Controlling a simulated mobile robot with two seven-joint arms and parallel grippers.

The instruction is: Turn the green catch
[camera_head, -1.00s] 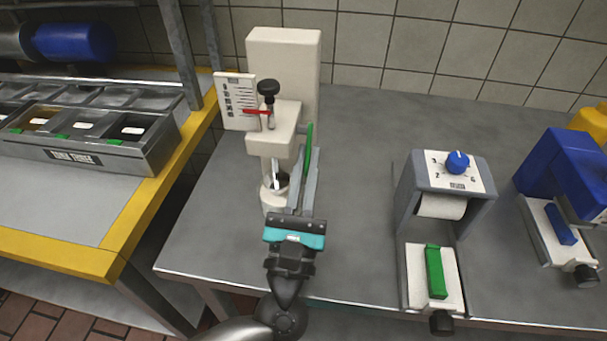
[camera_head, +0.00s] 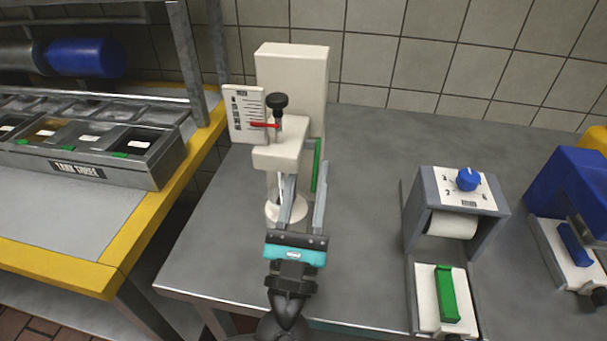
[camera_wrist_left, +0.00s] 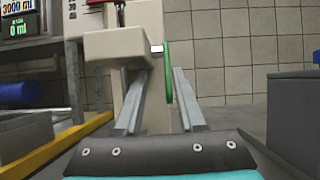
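The green catch seems to be the thin upright green piece (camera_head: 316,165) on the right side of a cream machine (camera_head: 290,80). In the left wrist view it is a narrow green disc seen edge-on (camera_wrist_left: 168,72), beside a small white stub. My left gripper (camera_head: 306,182) is open in front of the machine. Its two grey fingers (camera_wrist_left: 160,78) are apart, and the green piece shows between their tips in the wrist view. I cannot tell whether either finger touches it. My right gripper is not in view.
A dispenser with a blue knob (camera_head: 468,180) and a green block (camera_head: 446,293) stands to the right, with a blue machine (camera_head: 572,180) beyond. A yellow-edged counter (camera_head: 150,215) with bins is left. Bare grey table (camera_head: 365,150) lies between machine and dispenser.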

